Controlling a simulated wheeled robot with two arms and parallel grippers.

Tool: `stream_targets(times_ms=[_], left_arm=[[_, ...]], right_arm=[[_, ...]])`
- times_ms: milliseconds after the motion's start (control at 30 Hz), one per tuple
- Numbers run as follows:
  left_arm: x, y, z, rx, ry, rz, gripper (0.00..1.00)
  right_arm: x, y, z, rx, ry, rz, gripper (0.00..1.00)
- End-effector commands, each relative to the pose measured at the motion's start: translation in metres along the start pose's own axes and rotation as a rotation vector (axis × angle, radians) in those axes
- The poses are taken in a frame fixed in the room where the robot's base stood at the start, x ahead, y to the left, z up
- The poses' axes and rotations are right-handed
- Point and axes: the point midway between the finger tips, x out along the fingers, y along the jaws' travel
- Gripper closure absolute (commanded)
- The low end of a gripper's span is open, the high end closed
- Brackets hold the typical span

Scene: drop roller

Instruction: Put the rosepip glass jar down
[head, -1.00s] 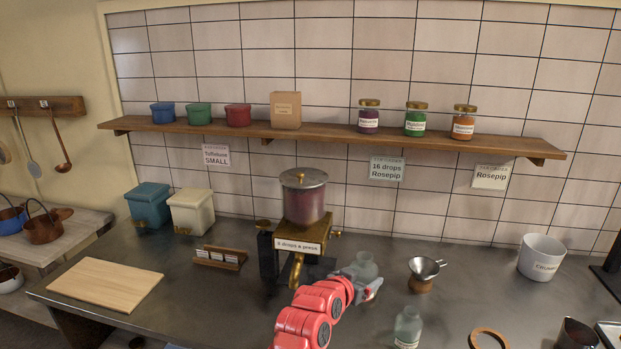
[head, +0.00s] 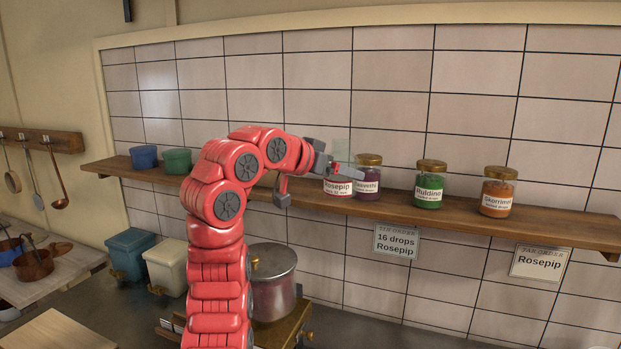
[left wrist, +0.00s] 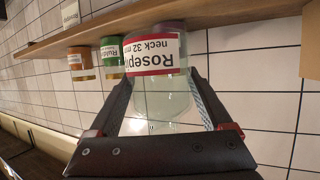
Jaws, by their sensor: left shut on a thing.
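My left gripper (head: 336,171) is shut on the rosepip glass jar (head: 339,188), which has a clear body and a white label with a red border reading Rosepip. It holds the jar upright at the wooden shelf (head: 400,206), just left of the purple jar (head: 367,183). In the left wrist view, which is upside down, the glass jar (left wrist: 165,100) sits between both fingers with its label end towards the shelf. I cannot tell whether its base touches the shelf. My right gripper is not in view.
A green jar (head: 430,186) and an orange jar (head: 498,194) stand further right on the shelf. Blue (head: 143,157) and green (head: 177,161) pots stand at its left. My arm hides the shelf between. A metal-lidded dispenser (head: 272,280) stands below.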

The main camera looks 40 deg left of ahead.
Motion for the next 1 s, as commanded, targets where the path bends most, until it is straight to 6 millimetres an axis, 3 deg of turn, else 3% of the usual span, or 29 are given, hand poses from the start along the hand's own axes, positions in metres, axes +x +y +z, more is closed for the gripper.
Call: stream_targets(times_ms=[200, 500, 700, 1000], left_arm=[[0.032, -0.045, -0.013, -0.009, -0.009, 0.004, 0.88], [0.071, -0.098, -0.021, -0.005, -0.006, 0.001, 0.88], [0.084, -0.115, -0.023, -0.001, -0.002, 0.001, 0.88], [0.092, -0.120, -0.016, 0.000, -0.002, 0.000, 0.88]], right_arm=[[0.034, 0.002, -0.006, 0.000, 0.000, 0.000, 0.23], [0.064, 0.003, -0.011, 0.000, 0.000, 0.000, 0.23], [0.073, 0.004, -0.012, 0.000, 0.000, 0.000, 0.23], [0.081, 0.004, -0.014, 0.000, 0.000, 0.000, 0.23]])
